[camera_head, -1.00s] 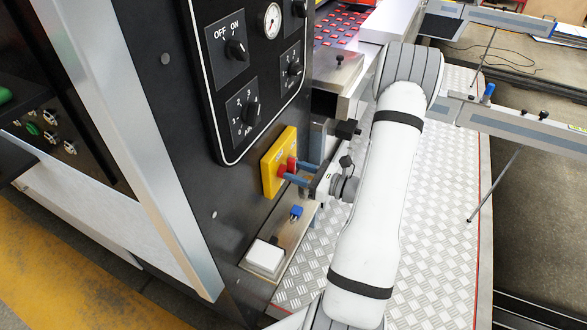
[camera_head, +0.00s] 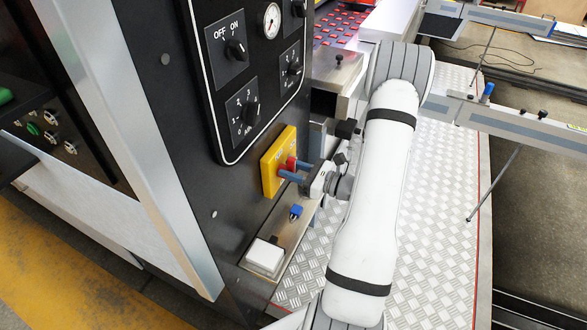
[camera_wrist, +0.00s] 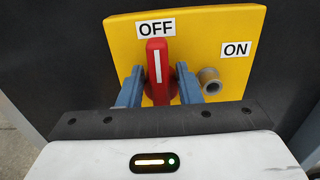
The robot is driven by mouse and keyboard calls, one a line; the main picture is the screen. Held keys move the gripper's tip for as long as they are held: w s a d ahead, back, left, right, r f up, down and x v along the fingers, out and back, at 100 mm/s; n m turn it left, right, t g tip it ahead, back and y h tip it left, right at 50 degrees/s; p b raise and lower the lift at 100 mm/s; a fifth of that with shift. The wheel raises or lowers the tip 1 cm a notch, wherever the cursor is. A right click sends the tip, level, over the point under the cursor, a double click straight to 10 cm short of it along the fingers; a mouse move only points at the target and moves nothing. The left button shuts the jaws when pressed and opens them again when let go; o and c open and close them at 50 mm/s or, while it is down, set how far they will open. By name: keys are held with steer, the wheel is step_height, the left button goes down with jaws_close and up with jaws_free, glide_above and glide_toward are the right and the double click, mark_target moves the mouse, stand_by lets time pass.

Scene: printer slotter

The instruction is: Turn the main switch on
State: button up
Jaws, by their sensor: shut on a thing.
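The main switch is a red handle (camera_wrist: 158,72) on a yellow plate (camera_wrist: 222,30). Its white stripe points up at the OFF label (camera_wrist: 156,28); the ON label (camera_wrist: 236,49) is to the right. My gripper (camera_wrist: 159,86) has one blue finger on each side of the handle and is shut on it. In the head view, my gripper (camera_head: 291,172) reaches the yellow plate (camera_head: 271,171) from the right, and part of the red handle (camera_head: 291,163) shows at the fingertips. A small round post (camera_wrist: 209,79) sticks out beside the right finger.
A black panel above the plate carries an OFF/ON knob (camera_head: 235,48), other knobs (camera_head: 250,113) and a gauge (camera_head: 271,19). Below are a blue-topped item (camera_head: 296,212) and a white box (camera_head: 265,256) on a metal ledge. Treadplate floor lies to the right.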

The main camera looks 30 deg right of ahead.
steer(key=shift+w+m, duration=0.1)
steer(key=shift+m, duration=0.2)
steer(key=m+p, duration=0.2)
steer(key=shift+w+d+r+m+p, duration=0.1)
steer(key=shift+d+m+p, duration=0.2)
steer(key=shift+m, duration=0.1)
steer(key=m+p, duration=0.1)
steer(key=m, duration=0.1)
steer(key=m+p, duration=0.2)
steer(key=m, duration=0.1)
steer(key=shift+w+d+f+m, duration=0.2)
steer(key=shift+w+f+m, duration=0.05)
steer(key=shift+m, duration=0.05)
steer(key=m, duration=0.1)
steer(key=m+p, duration=0.1)
steer(key=m, duration=0.1)
steer(key=m+p, duration=0.1)
steer(key=shift+w+d+f, duration=0.1)
steer(key=shift+d+f, duration=0.05)
steer(key=shift+f, duration=0.15)
steer(key=shift+f+m+p, duration=0.2)
steer(key=shift+m+p, duration=0.25)
steer(key=shift+m, duration=0.75)
steer(key=shift+f+m+p, duration=0.2)
steer(key=shift+m+p, duration=0.2)
steer(key=shift+m, duration=0.8)
